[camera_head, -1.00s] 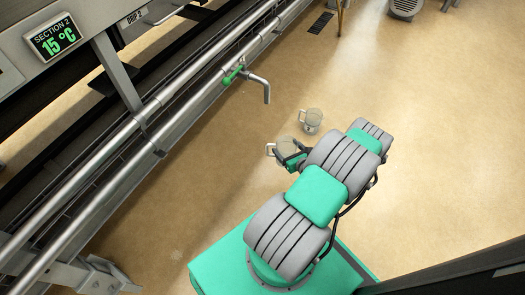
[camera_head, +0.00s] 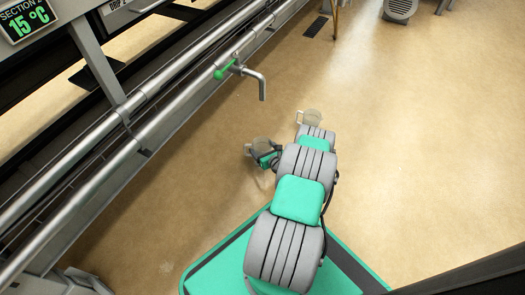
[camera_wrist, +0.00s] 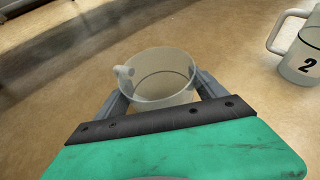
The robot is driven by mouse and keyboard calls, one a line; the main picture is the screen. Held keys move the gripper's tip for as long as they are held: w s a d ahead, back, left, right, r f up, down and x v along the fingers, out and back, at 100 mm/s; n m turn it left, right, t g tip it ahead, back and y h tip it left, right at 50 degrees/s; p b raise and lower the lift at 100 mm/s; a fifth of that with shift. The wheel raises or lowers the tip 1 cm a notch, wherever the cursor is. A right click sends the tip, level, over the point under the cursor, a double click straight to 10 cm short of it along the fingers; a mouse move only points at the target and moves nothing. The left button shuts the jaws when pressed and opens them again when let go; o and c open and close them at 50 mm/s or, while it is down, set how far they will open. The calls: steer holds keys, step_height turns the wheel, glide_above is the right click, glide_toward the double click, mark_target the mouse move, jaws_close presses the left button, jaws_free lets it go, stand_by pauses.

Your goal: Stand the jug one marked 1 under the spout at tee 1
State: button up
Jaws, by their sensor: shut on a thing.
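My gripper (camera_wrist: 160,106) is shut on a clear jug (camera_wrist: 158,72), one finger on each side of it. The jug's mouth faces the wrist camera and its handle is at the left of the rim; no mark on it can be read. In the head view this held jug (camera_head: 262,146) is at the end of my arm, with its handle to the left. The spout (camera_head: 262,88) bends down from the pipe, up from the held jug in the picture and apart from it. A green valve handle (camera_head: 224,70) is beside the spout.
A second jug (camera_wrist: 301,57), marked 2, stands on the floor to the right; it also shows in the head view (camera_head: 312,117), partly behind my arm. Long steel pipes (camera_head: 100,165) run along the left.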

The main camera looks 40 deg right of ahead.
steer(key=shift+d+r, duration=0.1)
steer(key=shift+r, duration=0.1)
steer(key=shift+f, duration=0.15)
steer(key=o, duration=1.4)
